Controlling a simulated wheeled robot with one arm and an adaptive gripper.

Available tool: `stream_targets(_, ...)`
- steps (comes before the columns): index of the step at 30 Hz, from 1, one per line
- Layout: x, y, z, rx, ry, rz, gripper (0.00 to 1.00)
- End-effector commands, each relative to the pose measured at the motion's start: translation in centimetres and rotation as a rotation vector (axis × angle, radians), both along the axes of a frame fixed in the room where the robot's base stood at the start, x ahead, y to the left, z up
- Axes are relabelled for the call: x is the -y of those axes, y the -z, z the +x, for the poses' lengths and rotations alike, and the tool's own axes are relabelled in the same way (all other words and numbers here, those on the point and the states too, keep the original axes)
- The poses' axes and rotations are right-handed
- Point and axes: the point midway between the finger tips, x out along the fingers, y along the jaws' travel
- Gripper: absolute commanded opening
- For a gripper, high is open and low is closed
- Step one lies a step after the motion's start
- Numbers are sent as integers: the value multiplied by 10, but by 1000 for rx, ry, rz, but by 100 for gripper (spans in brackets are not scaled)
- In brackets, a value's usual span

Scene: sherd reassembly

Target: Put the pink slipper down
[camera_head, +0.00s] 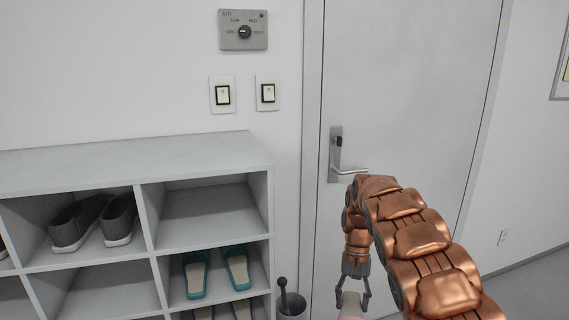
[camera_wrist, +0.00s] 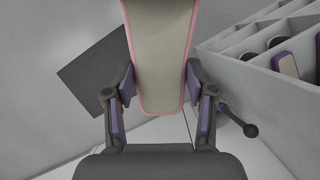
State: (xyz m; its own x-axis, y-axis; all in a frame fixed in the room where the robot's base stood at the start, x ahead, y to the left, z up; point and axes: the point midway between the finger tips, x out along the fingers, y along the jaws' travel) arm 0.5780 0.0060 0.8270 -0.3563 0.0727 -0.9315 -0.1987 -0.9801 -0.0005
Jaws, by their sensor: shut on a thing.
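My gripper (camera_head: 353,291) hangs below my arm in front of the door, at the bottom of the head view. It is shut on the pink slipper (camera_head: 351,305), of which only a small pink part shows at the frame's lower edge. In the wrist view the slipper (camera_wrist: 161,55) stands between the two fingers (camera_wrist: 160,88), with a beige sole face and a pink rim. Both fingers press against its side edges. Its far end runs out of the top of the wrist view.
A grey cubby shelf (camera_head: 120,155) holds grey shoes (camera_head: 94,222) and teal slippers (camera_head: 217,271); its upper right compartment (camera_head: 209,217) is empty. A bin (camera_head: 291,306) with a dark-handled item stands between shelf and door (camera_head: 405,100). A dark mat (camera_wrist: 92,72) lies on the floor.

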Motion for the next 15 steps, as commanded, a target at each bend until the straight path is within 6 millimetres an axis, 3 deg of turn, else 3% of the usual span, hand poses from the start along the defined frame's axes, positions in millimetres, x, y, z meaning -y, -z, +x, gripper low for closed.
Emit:
stream_targets(1,0,-16,-2,-2,-20,0,19)
stream_targets(6,2,-38,-7,-7,-93,-1,19)
stream_targets(15,5,-58,-14,-20,-183,0,19)
